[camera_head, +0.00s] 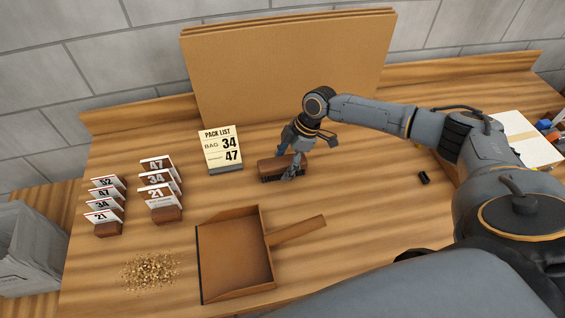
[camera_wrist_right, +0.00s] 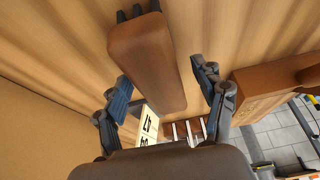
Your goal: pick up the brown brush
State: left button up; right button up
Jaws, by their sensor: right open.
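The brown brush (camera_head: 268,171), a brown block with dark bristles, lies on the wooden table in front of the pack list stand. In the right wrist view the brush (camera_wrist_right: 146,62) lies between my right gripper's two fingers, with visible gaps on both sides. My right gripper (camera_head: 291,165) is open at the brush's right part in the head view, pointing down with one finger on its near side. The open fingers also show in the right wrist view (camera_wrist_right: 164,88). My left gripper is not in view.
A brown dustpan (camera_head: 236,258) with a handle lies nearer, beside a pile of yellow-brown bits (camera_head: 150,270). Numbered cards in brown holders (camera_head: 167,215) stand at left. The pack list (camera_head: 220,147) and a large brown board (camera_head: 285,65) stand behind. A small black object (camera_head: 424,178) lies right.

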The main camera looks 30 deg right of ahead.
jog(key=shift+x, duration=1)
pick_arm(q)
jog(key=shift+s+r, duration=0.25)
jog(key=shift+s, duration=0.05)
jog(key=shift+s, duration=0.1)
pick_arm(e)
jog(key=shift+c, duration=0.4)
jog(key=c, duration=1.3)
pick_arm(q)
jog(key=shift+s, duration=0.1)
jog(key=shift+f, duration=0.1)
pick_arm(e)
jog(key=shift+r, duration=0.1)
